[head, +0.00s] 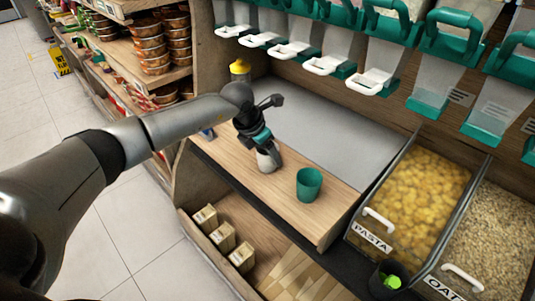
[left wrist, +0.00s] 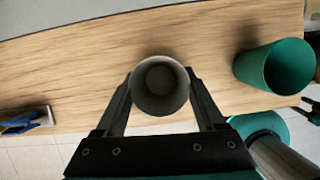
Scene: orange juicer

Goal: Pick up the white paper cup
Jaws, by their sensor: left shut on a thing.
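The white paper cup (head: 268,159) is over the wooden counter, left of a green cup (head: 309,184). My left gripper (head: 263,144) is shut on it. In the left wrist view the white paper cup (left wrist: 160,86) sits between the two dark fingers of the gripper (left wrist: 162,92), with its round opening facing the camera. I cannot tell whether its base touches the counter. The green cup (left wrist: 276,66) stands apart at the right of that view.
The wooden counter (head: 225,148) has a grey panel (head: 320,130) behind it. Dispensers with white handles (head: 325,65) hang above. Bins of pasta (head: 420,185) and oats (head: 500,235) are at the right. Small boxes (head: 223,237) stand on the shelf below. A blue-handled object (left wrist: 28,122) lies near the counter's edge.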

